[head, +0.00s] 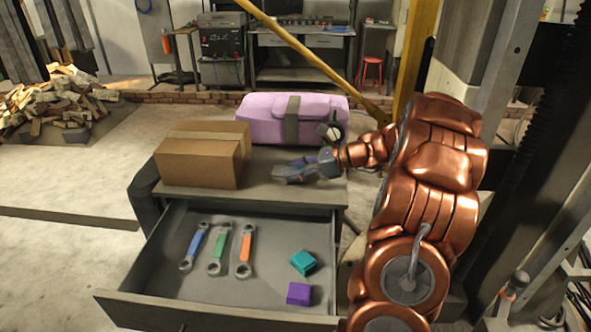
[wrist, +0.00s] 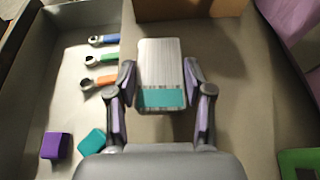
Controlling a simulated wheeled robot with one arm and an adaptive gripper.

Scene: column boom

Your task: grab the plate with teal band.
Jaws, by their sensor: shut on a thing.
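The plate with the teal band (wrist: 161,60) is a light grey ridged metal piece with a teal stripe at its near end. In the wrist view it lies between the two fingers of my gripper (wrist: 160,80), which is shut on its sides. The plate is hard to make out there. I cannot tell whether it touches the table.
The open drawer (head: 180,290) below holds blue (head: 194,248), green (head: 218,249) and orange (head: 244,251) wrenches, a teal block (head: 303,262) and a purple block (head: 298,293). The cardboard box (head: 203,154) stands left of my gripper; the pink bag (head: 268,118) is behind it.

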